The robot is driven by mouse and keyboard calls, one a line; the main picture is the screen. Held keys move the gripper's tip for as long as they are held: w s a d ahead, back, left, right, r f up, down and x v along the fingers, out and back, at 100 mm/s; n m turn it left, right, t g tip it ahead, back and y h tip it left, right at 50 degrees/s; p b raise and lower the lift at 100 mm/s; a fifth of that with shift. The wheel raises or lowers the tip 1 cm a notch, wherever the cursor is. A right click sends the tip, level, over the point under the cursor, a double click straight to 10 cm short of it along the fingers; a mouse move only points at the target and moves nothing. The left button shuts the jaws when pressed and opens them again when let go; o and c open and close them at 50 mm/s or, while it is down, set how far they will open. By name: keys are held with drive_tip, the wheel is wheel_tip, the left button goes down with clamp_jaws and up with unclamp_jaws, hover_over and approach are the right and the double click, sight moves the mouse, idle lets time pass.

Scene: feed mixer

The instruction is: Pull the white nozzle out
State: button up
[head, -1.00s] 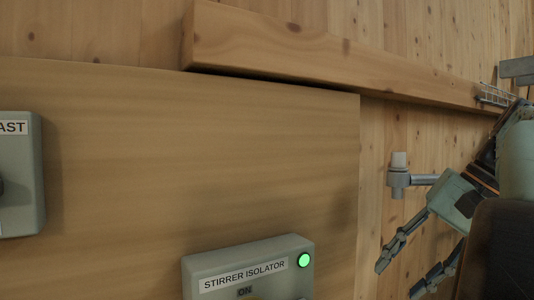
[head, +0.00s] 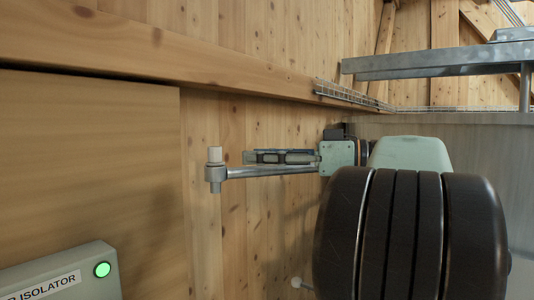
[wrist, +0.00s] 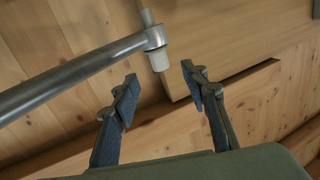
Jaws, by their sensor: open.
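The white nozzle (head: 215,154) stands on top of the fitting at the end of a grey metal pipe (head: 275,170) in the head view. In the wrist view the nozzle (wrist: 159,60) shows just beyond my fingertips, roughly in line with the gap between them. My gripper (head: 246,157) lies level above the pipe in the head view, pointing left at the nozzle, with a small gap before it. The wrist view shows my gripper (wrist: 159,77) open and empty, a finger to each side. A greyer stub (head: 215,187) hangs below the fitting.
A wooden panel (head: 90,150) stands left of the nozzle, with a grey isolator box (head: 60,275) and its green light at bottom left. A wooden beam (head: 190,60) and a wire tray (head: 345,95) run above. The pipe runs close under my gripper.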

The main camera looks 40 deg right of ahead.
sight(215, 163)
drive_tip(key=x, duration=0.3)
drive_tip(key=p+x, duration=0.1)
drive_tip(key=x, duration=0.3)
drive_tip(key=p+x, duration=0.1)
drive_tip(key=x, duration=0.2)
drive_tip(key=shift+w+a+r, duration=0.1)
drive_tip(key=shift+w+r, duration=0.2)
drive_tip(key=shift+w, duration=0.05)
drive_tip(key=shift+c, duration=0.6)
clamp_jaws()
